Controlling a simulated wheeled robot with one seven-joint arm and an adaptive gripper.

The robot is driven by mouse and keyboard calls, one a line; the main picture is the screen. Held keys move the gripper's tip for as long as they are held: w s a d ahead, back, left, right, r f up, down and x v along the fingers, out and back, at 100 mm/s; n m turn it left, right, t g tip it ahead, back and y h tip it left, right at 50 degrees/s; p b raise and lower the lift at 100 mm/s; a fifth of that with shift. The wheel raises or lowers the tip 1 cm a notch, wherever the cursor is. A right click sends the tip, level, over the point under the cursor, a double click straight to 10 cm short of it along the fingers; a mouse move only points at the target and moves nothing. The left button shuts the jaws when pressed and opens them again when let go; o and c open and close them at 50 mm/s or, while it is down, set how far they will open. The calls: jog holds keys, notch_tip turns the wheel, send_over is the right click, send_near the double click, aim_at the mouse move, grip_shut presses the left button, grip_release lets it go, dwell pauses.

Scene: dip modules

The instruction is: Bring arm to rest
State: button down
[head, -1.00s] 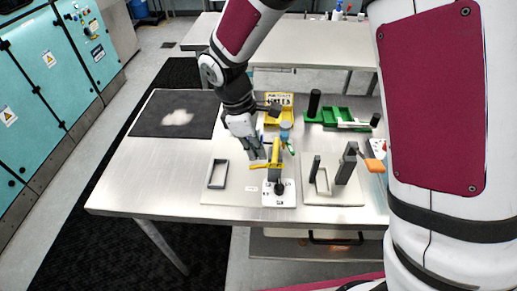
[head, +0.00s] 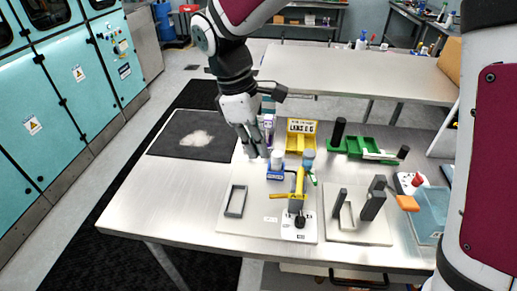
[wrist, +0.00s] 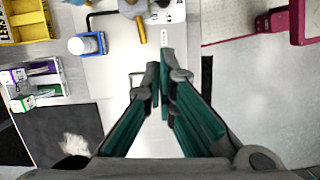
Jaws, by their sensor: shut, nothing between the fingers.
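My gripper (head: 262,156) hangs above the steel table (head: 190,205), behind the white base plate with the yellow-handled device (head: 298,198). In the wrist view my gripper (wrist: 161,58) has its two dark fingers close together with nothing between them. The fingertips point toward the white plate at the top of that view. My arm reaches down from the top of the head view.
A black mat (head: 200,135) with a pale patch lies left. A grey frame (head: 236,201), a yellow bin (head: 300,140), a blue holder with a white jar (head: 276,165), green trays (head: 365,147) and grey upright blocks (head: 372,203) stand nearby. The front left table is clear.

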jog(key=s+d+r+m+t+y, duration=0.2)
jog(key=s+d+r+m+t, duration=0.1)
jog(key=s+d+r+m, duration=0.5)
jog(key=s+d+r+m+t, duration=0.3)
jog(key=s+d+m, duration=0.4)
jog(key=s+d, duration=0.1)
jog(key=shift+s+d+y, duration=0.2)
jog(key=shift+d+y, duration=0.2)
jog(key=shift+d, duration=0.4)
dwell(0.9)
